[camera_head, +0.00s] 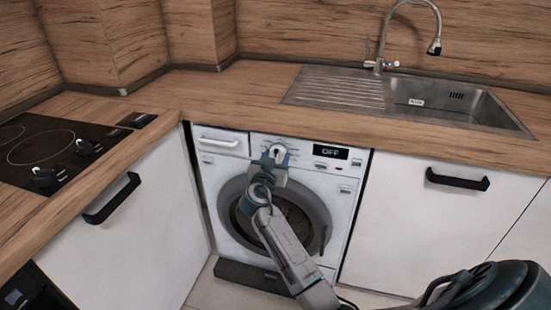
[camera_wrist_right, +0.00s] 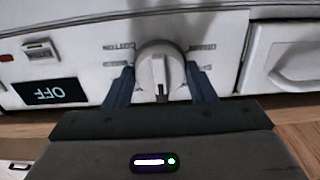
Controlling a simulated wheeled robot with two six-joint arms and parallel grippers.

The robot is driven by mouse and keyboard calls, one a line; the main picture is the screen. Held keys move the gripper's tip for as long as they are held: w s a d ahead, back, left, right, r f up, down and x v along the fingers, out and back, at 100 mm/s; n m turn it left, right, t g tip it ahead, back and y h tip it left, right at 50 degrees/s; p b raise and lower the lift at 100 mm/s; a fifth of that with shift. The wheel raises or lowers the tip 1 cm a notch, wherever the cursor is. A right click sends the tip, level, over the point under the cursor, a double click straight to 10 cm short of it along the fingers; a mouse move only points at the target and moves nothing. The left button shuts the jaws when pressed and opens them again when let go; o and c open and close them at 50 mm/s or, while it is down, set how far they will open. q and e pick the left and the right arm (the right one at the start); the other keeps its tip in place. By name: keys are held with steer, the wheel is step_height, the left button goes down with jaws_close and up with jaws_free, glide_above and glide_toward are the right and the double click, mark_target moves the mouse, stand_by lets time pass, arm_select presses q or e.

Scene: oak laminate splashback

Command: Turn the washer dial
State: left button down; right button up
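The white round washer dial (camera_wrist_right: 160,68) has a raised ridge across its face; printed labels flank it. In the head view the dial (camera_head: 278,149) is mostly hidden behind my right gripper (camera_head: 272,158). The dial is on the control panel of the white washer (camera_head: 213,172). In the right wrist view, which is upside down, my right gripper's two fingers (camera_wrist_right: 161,82) stand apart, one on each side of the dial. I cannot tell whether they touch its rim. The washer display (camera_head: 330,152) reads OFF. My left gripper is not in view.
The wooden counter (camera_head: 215,92) overhangs the washer. The detergent drawer (camera_head: 220,141) is beside the dial. Cabinets with black handles (camera_head: 457,180) flank the washer. A hob (camera_head: 55,150) is at left and a sink (camera_head: 445,100) at right. The washer door is closed.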

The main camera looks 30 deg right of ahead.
steer(key=c, duration=0.4)
steer(key=shift+n, duration=0.4)
steer(key=n, duration=0.3)
steer(key=shift+n, duration=0.3)
steer(key=shift+n+p, duration=0.3)
steer(key=shift+n, duration=0.6)
steer(key=n+p, duration=0.3)
steer(key=n, duration=0.5)
steer(key=shift+n, duration=0.4)
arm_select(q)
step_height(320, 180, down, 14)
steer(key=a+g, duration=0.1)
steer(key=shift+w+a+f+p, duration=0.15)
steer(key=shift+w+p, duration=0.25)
arm_select(e)
steer(key=shift+n, duration=0.5)
steer(key=shift+f, duration=0.1)
